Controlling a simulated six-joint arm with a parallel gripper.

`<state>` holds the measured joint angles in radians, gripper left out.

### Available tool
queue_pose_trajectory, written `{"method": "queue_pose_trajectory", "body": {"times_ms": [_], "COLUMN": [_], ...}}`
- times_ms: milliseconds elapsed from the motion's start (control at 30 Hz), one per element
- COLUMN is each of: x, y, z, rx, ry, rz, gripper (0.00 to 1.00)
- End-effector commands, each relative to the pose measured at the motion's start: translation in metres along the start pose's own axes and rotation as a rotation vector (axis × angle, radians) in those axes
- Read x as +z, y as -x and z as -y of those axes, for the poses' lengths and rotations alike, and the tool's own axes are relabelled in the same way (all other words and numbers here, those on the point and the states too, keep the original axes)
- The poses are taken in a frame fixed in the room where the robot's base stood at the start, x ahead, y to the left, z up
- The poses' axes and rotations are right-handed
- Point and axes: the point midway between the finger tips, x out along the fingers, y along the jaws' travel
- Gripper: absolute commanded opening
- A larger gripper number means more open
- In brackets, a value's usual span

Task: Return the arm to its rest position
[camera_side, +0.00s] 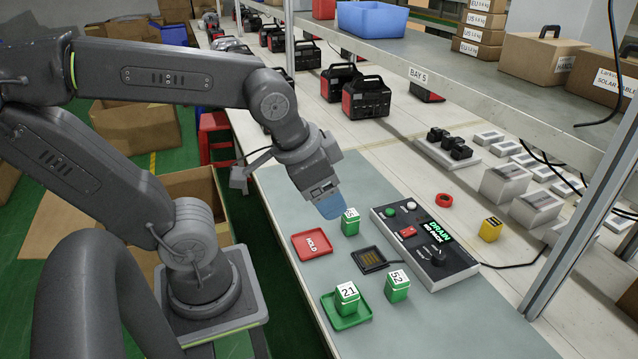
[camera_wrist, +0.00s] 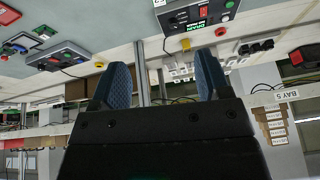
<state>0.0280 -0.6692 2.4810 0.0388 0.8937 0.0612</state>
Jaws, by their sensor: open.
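My gripper (camera_side: 331,206) has blue fingertips and hangs above the grey-green mat (camera_side: 400,335), close to a green block (camera_side: 350,226) with a white numbered top. In the side view the gripper overlaps that block's edge, and I cannot tell the gap. In the wrist view the two blue fingers (camera_wrist: 163,78) are spread apart with nothing between them. Block 21 (camera_side: 347,297) sits on a green tray (camera_side: 346,323). Block 52 (camera_side: 397,287) stands beside it. The red HOLD tray (camera_side: 312,246) is empty, and the dark slotted pad (camera_side: 374,261) is bare.
A control box (camera_side: 424,240) with a lit display and knob stands right of the pad; it also shows in the wrist view (camera_wrist: 197,14). A shelf upright (camera_side: 583,215) rises at right. Power stations line the back.

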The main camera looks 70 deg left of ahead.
Motion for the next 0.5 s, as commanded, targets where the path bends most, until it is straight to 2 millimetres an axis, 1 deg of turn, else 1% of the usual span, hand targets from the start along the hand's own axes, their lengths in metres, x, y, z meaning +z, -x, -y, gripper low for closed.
{"method": "queue_pose_trajectory", "body": {"times_ms": [33,133,500], "x": [0.0014,0.0032,0.0034], "y": [0.0062,0.012,0.0132], "z": [0.0008,0.0007,0.0005], "rx": [0.005,0.014,0.016], "ry": [0.047,0.101,0.114], "rz": [-0.026,-0.051,-0.056], "gripper": [0.7,0.7,0.7]}}
